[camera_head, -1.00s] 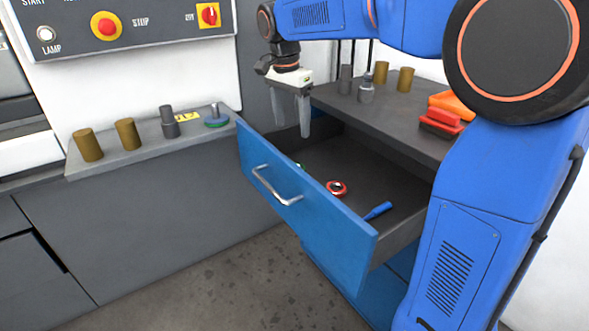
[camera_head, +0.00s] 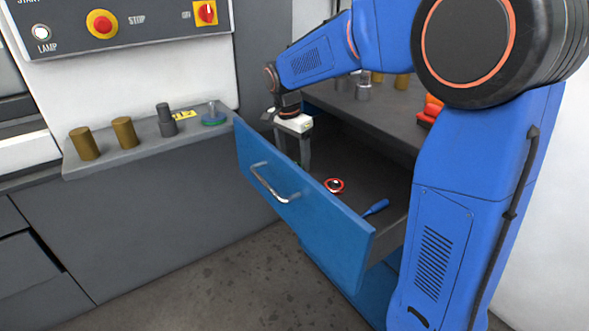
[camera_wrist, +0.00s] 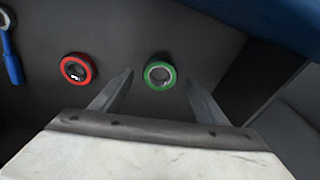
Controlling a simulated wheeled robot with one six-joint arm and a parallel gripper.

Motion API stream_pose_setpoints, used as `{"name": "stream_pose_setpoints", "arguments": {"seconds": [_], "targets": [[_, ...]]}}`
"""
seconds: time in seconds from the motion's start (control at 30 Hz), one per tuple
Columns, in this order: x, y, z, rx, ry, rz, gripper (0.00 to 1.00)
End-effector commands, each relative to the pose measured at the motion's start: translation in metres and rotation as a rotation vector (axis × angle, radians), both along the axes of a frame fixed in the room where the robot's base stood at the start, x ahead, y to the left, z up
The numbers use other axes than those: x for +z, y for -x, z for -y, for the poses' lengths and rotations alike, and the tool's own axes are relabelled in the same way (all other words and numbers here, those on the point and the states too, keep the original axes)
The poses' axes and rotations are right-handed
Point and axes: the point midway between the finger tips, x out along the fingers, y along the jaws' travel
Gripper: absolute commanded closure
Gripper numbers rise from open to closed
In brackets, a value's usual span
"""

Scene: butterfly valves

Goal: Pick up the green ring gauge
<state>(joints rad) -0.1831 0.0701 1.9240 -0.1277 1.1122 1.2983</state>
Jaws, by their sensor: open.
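The green ring gauge (camera_wrist: 160,75) lies on the drawer floor in the wrist view, between and just beyond the tips of my gripper's two fingers (camera_wrist: 158,88). My gripper is open and empty, pointing down. In the head view my gripper (camera_head: 304,160) reaches into the open blue drawer near its left end; the green ring is hidden there by the drawer front. A red ring gauge (camera_head: 334,185) lies to the right in the drawer, and it shows left of the green one in the wrist view (camera_wrist: 77,69).
The blue drawer front (camera_head: 300,205) with its metal handle stands close to my gripper. A blue-handled tool (camera_head: 376,207) lies at the drawer's right. A ledge at the left (camera_head: 143,147) holds brass cylinders, a grey part and a green-based part. Parts stand on the cabinet top.

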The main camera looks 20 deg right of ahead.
Motion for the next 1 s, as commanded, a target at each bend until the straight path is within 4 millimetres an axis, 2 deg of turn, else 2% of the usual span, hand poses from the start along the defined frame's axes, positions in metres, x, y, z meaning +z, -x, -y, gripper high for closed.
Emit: {"name": "stream_pose_setpoints", "arguments": {"seconds": [0.17, 0.43, 0.47, 0.67, 1.0], "targets": [[-0.017, -0.001, 0.002, 0.000, 0.000, -0.001, 0.32], [-0.019, -0.001, 0.002, 0.000, 0.000, 0.001, 0.32], [-0.019, -0.001, 0.002, 0.000, 0.000, 0.001, 0.37], [-0.019, -0.001, 0.002, 0.000, 0.000, 0.001, 0.85], [-0.013, -0.001, 0.002, 0.000, 0.000, 0.002, 0.86]]}}
